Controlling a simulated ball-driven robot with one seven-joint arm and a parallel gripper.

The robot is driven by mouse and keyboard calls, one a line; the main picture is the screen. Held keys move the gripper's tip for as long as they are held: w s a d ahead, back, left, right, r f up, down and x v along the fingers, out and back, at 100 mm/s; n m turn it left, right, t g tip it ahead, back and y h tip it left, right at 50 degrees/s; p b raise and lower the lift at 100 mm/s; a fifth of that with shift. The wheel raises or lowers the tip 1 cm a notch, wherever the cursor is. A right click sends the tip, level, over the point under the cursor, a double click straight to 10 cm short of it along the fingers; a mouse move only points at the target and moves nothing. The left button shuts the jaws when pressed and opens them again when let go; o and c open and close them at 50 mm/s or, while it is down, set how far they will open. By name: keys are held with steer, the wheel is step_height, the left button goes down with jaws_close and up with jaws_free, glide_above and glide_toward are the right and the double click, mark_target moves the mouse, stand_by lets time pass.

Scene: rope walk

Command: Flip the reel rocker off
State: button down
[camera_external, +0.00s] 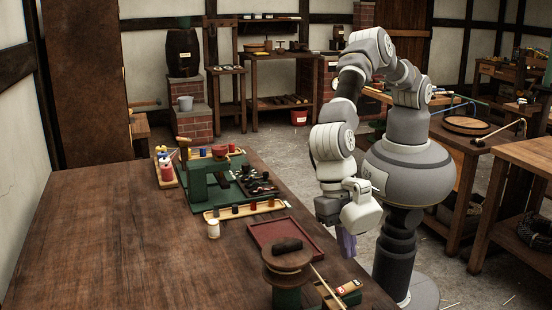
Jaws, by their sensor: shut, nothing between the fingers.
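A brown round reel (287,260) stands on a green base at the near edge of the wooden table (150,240). A dark cylinder lies at its top or just behind it. I cannot make out a rocker switch on the reel or tell its position; it is too small or hidden. My gripper (346,246) hangs fingers down beside the table's right edge, behind and to the right of the reel and apart from it. Its bluish-purple fingers are shut with nothing in them.
A reddish tray (285,232) lies behind the reel. A thin stick (328,287) and a small orange-and-white item (347,288) are right of it. A green stand (200,180) with dark parts and rows of small bottles are farther back. The table's left side is clear.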

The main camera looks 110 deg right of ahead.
mark_target(353, 284)
steer(key=x, duration=0.2)
steer(key=b+x, duration=0.1)
steer(key=x, duration=0.1)
steer(key=d+x, duration=0.1)
steer(key=x, duration=0.1)
steer(key=shift+s+f+b, duration=0.1)
steer(key=shift+s+b, duration=0.2)
steer(key=shift+b, duration=0.05)
